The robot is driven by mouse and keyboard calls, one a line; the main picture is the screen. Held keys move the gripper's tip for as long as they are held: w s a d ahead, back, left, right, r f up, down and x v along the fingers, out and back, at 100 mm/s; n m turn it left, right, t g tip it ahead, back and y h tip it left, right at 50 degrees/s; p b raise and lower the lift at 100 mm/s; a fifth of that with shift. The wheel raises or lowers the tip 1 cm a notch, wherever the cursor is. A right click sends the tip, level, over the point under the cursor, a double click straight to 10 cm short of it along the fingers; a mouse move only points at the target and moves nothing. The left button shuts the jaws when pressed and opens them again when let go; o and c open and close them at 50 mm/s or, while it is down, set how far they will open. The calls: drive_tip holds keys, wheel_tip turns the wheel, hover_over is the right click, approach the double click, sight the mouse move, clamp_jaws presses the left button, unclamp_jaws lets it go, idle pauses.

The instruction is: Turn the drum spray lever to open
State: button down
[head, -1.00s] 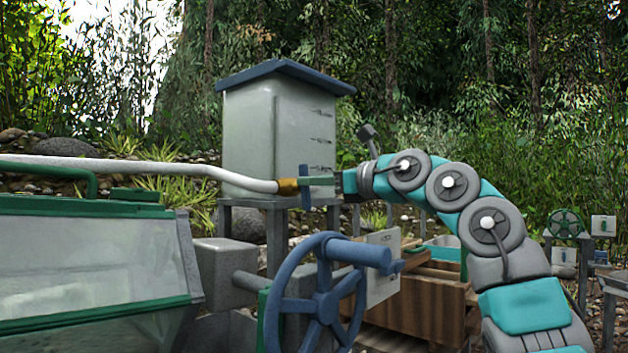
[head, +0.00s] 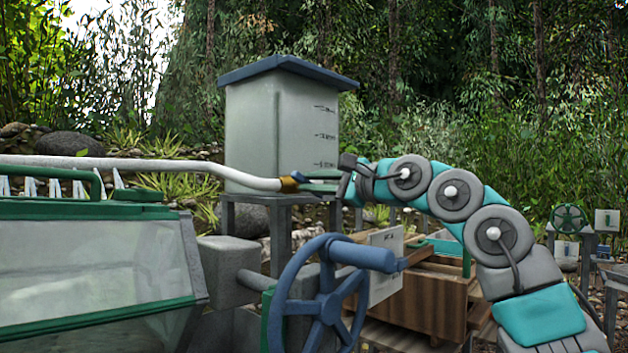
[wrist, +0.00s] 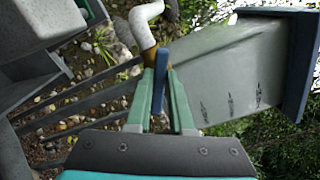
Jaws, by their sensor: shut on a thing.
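The drum spray lever (wrist: 161,77) is a blue bar between my two green fingers in the wrist view. It sits at the brass fitting (head: 290,184) on the end of a white pipe (head: 150,165). In the head view, my gripper (head: 310,181) hides most of the lever, and no upright blue bar stands out there. My gripper also shows in the wrist view (wrist: 160,72), shut on the lever. Several white, pointed spray-like shapes (head: 116,180) show under the pipe, above the green-framed glass-sided drum housing (head: 90,255).
A blue handwheel (head: 322,300) stands in front, below my gripper. A pale tank (head: 278,130) with a blue lid stands on a grey stand behind the fitting. A wooden box (head: 425,295) stands below my arm.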

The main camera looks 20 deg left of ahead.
drive_tip(key=n, duration=0.5)
drive_tip(key=shift+s+f+n, duration=0.1)
drive_tip(key=shift+f+n, duration=0.3)
idle(0.4)
drive_tip(key=c, duration=0.8)
unclamp_jaws()
drive_tip(key=b+v, duration=0.1)
drive_tip(key=v, duration=0.6)
drive_tip(key=shift+d+b, duration=0.35)
drive_tip(key=shift+s, duration=0.15)
